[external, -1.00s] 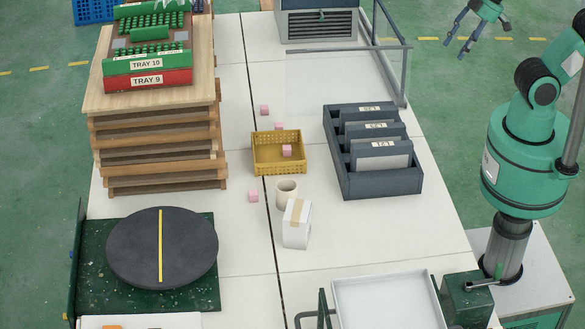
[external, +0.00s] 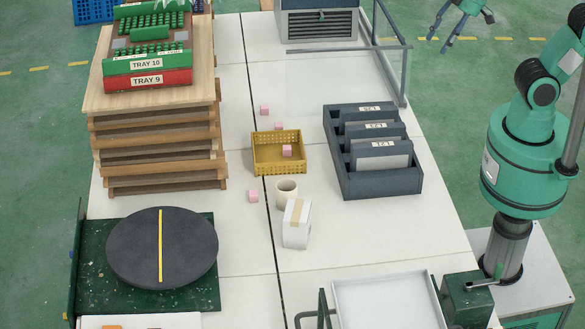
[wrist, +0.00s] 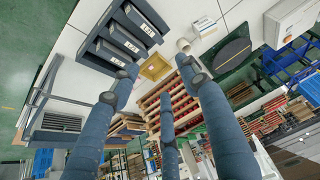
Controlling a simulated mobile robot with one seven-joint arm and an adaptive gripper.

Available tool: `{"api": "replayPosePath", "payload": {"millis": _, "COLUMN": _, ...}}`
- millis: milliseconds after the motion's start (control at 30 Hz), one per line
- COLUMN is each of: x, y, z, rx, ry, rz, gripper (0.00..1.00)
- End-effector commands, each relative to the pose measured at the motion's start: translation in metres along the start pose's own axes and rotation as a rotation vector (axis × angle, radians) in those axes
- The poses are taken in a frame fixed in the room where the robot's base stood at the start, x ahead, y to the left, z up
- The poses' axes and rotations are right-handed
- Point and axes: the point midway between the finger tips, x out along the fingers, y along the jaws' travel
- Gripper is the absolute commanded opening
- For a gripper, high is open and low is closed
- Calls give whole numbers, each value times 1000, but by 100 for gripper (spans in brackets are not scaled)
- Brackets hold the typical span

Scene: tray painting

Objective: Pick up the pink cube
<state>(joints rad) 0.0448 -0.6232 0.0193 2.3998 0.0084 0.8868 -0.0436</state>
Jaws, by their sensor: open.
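Several small pink cubes show in the external view. One pink cube (external: 264,110) lies on the white table behind the yellow basket (external: 256,158). Another pink cube (external: 279,126) is at the basket's back rim; I cannot tell whether it touches. A third pink cube (external: 286,151) is inside the basket, and another pink cube (external: 253,196) lies on the table in front of it, to the left. My gripper (external: 440,43) is open and empty, high at the upper right, far from the cubes. In the wrist view its fingers are spread, with the basket (wrist: 155,67) beyond them. The cubes are too small to make out there.
A beige cup (external: 287,192) and a white taped box (external: 297,225) stand in front of the basket. A dark slotted rack (external: 415,188) is to its right, a wooden stack (external: 165,180) to its left. A round black turntable (external: 190,250) is at front left.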

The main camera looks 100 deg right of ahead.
Motion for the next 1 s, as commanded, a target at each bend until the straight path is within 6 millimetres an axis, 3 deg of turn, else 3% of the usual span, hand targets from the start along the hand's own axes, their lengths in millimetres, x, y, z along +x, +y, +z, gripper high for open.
{"api": "replayPosePath", "payload": {"millis": 467, "x": 59, "y": 46, "z": -101, "rx": 10, "ry": -73, "rz": 21, "gripper": 45}}
{"api": "replayPosePath", "payload": {"millis": 1000, "x": 166, "y": 122, "z": -190, "rx": 22, "ry": -149, "rz": 31, "gripper": 45}}
